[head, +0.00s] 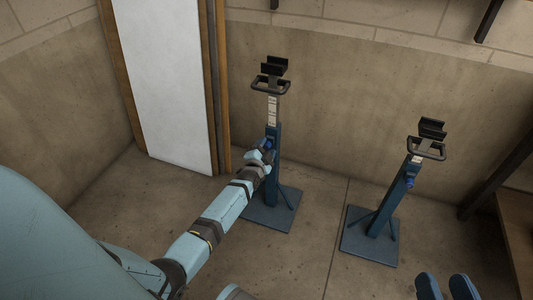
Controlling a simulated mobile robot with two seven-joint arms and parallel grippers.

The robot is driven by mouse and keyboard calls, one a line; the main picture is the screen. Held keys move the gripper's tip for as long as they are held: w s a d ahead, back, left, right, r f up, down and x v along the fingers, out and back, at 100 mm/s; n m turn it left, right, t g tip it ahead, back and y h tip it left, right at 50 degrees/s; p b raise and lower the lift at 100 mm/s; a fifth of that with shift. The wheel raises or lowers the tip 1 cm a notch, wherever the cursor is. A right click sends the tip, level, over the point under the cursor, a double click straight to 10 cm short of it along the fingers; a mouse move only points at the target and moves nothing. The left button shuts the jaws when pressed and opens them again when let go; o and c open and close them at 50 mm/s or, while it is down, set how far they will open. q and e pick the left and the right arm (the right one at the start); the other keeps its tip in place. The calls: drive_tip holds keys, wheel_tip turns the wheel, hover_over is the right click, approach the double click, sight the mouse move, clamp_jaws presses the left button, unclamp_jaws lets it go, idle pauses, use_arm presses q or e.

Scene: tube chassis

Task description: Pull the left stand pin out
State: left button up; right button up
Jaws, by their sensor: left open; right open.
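The left stand (273,185) is a blue post on a flat square base, with a pale perforated inner tube and a black handle and cradle on top. My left arm reaches from the lower left to the post. My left gripper (267,149) is at the upper part of the blue post, by the level of the pin. It is open, seen small and from behind. The left stand pin cannot be made out apart from the gripper there. My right gripper (447,286) is open and empty at the bottom right edge, its two blue fingers apart.
A matching right stand (384,212) stands to the right, with a blue pin (409,182) on its post. A white panel (165,80) with wooden edges leans on the wall behind left. A wooden bench (517,235) is at the right edge. Floor between the stands is clear.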

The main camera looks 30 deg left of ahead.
use_arm(q)
drive_tip(key=shift+w+a, duration=0.1)
drive_tip(key=shift+w, duration=0.3)
use_arm(e)
drive_tip(key=shift+w+f, duration=0.1)
use_arm(q)
drive_tip(key=shift+c, duration=0.2)
clamp_jaws()
drive_tip(key=shift+s+r, duration=0.1)
drive_tip(key=shift+s, duration=0.05)
drive_tip(key=p+v, duration=0.3)
drive_tip(key=shift+r, duration=0.15)
drive_tip(key=shift+s, duration=0.35)
drive_tip(key=shift+f, duration=0.35)
drive_tip(key=shift+o, duration=0.2)
unclamp_jaws()
drive_tip(key=shift+s+r, duration=0.1)
use_arm(e)
drive_tip(key=r, duration=0.2)
drive_tip(key=shift+s+a+r+m, duration=0.1)
drive_tip(key=shift+s+r+m, duration=0.2)
drive_tip(key=shift+s+m, duration=0.1)
